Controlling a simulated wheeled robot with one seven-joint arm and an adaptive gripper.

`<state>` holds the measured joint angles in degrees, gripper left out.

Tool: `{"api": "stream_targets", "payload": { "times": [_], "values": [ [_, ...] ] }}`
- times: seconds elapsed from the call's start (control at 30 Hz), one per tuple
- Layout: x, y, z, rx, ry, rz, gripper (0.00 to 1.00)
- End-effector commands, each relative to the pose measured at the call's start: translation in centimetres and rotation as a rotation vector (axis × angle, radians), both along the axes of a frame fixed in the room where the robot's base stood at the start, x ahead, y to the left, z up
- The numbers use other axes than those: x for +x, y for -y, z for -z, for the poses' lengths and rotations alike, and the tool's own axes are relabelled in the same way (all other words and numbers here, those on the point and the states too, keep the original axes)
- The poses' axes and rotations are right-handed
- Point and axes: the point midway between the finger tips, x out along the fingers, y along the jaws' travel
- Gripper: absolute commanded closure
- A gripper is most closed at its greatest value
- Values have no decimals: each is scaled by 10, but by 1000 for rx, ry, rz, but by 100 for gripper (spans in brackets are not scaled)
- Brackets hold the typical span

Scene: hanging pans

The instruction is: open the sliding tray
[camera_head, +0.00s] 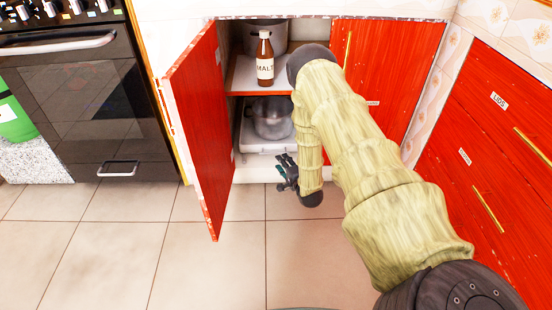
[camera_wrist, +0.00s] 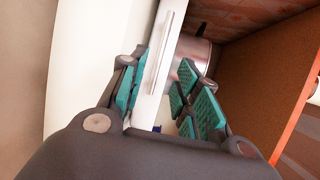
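The white sliding tray (camera_head: 247,137) sits low inside the open cabinet, under the shelf, with a metal pot (camera_head: 272,118) on it. My gripper (camera_head: 287,172) is low at the front right of the tray, partly hidden by my arm. In the wrist view, the tray's white front wall (camera_wrist: 168,48) runs between my gripper's green-padded fingers (camera_wrist: 160,95). The fingers are apart, one on the outer side and the others on the inner side, near the pot (camera_wrist: 193,52). I cannot tell whether the pads touch the wall.
The red cabinet door (camera_head: 199,125) stands open at the left. A brown MALT bottle (camera_head: 265,62) and another pot (camera_head: 266,37) stand on the shelf (camera_head: 243,75) above. An oven (camera_head: 90,105) is at far left, red drawers (camera_head: 490,150) at right. The tiled floor (camera_head: 210,275) in front is clear.

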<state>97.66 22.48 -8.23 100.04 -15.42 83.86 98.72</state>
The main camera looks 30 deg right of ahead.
Motion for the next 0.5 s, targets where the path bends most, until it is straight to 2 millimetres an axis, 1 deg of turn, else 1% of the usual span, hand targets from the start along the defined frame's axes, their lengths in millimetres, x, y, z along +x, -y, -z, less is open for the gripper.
{"api": "stream_targets", "payload": {
  "times": [0.03,0.3,0.5],
  "values": [
    [10,1,6,-2,3,-2,68],
    [50,7,13,-2,1,-1,68],
    [68,9,15,-1,0,-2,68]
  ]
}}
